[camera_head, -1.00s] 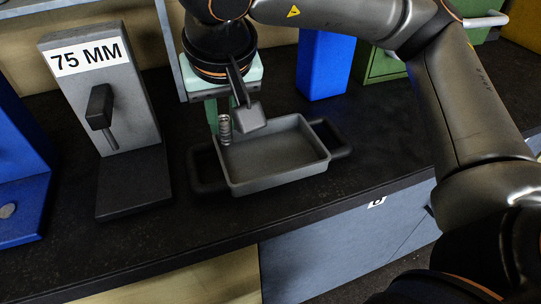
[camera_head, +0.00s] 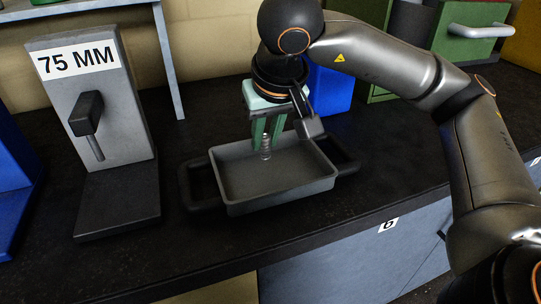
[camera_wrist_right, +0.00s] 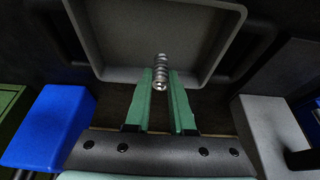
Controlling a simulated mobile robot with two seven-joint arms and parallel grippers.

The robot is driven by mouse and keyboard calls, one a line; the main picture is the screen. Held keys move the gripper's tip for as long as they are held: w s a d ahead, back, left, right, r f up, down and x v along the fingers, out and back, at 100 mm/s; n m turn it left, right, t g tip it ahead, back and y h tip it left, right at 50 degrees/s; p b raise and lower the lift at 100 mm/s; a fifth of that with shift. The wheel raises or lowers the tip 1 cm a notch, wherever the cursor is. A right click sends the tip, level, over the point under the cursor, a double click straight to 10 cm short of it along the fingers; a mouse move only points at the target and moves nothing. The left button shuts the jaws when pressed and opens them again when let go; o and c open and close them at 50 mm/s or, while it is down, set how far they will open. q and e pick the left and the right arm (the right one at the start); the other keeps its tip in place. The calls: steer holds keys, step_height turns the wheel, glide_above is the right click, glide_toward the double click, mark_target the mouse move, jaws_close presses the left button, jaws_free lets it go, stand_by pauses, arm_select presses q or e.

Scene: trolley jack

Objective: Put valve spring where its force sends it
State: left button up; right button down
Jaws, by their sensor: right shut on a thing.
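The valve spring (camera_head: 265,147) is a small silver coil, upright between the green fingers of my right gripper (camera_head: 266,142). My right gripper is shut on it and holds it over the back part of the grey tray (camera_head: 240,207). In the right wrist view the spring (camera_wrist_right: 160,70) sits between the fingertips, with the tray (camera_wrist_right: 215,68) beyond it. A grey stand marked 75 MM (camera_head: 115,120) with a dark plunger block (camera_head: 87,113) stands to the left. My left gripper is not in view.
The grey tray has black handles at both ends and looks empty inside. A blue block (camera_head: 333,88) stands behind my right gripper, and another blue fixture (camera_head: 15,190) is at the left edge. A green cabinet (camera_head: 450,48) is at the back right. Dark bench top is clear in front of the tray.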

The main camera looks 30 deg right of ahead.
steer(key=shift+w+d+f, duration=0.25)
steer(key=shift+d+f, duration=0.35)
steer(key=shift+f, duration=0.2)
step_height(320, 180, down, 3)
steer(key=shift+d+f+b, duration=0.15)
steer(key=shift+b, duration=0.15)
steer(key=shift+f, duration=0.2)
steer(key=c, duration=0.8)
jaws_free()
steer(key=shift+o, duration=0.2)
steer(key=shift+r, duration=0.15)
